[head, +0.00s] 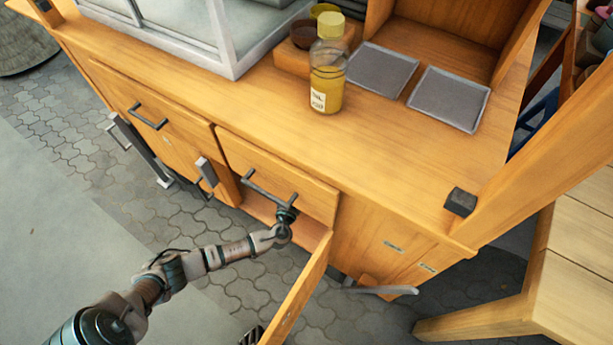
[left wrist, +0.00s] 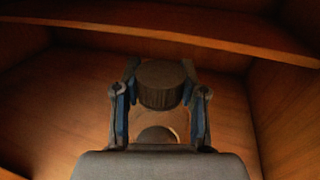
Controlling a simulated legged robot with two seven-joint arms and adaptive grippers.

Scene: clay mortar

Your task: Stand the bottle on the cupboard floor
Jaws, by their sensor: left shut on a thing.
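My left gripper (head: 286,214) reaches into the open cupboard (head: 262,208) below the drawer. In the head view the drawer front hides its fingertips. In the left wrist view the gripper (left wrist: 160,92) is shut on a dark brown round thing (left wrist: 162,82), with a finger on each side. Mostly its blunt end shows, so I cannot tell whether it is a bottle or whether it touches the cupboard floor. A clear bottle (head: 328,75) with yellow liquid and a pale yellow cap stands upright on the counter. My right gripper is not in view.
The cupboard door (head: 302,288) stands open, right of my left forearm. The drawer (head: 270,178) with its bar handle is just above. In the left wrist view, wooden walls (left wrist: 285,105) and an edge (left wrist: 190,38) surround the gripper. Two grey trays (head: 449,98) lie on the counter.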

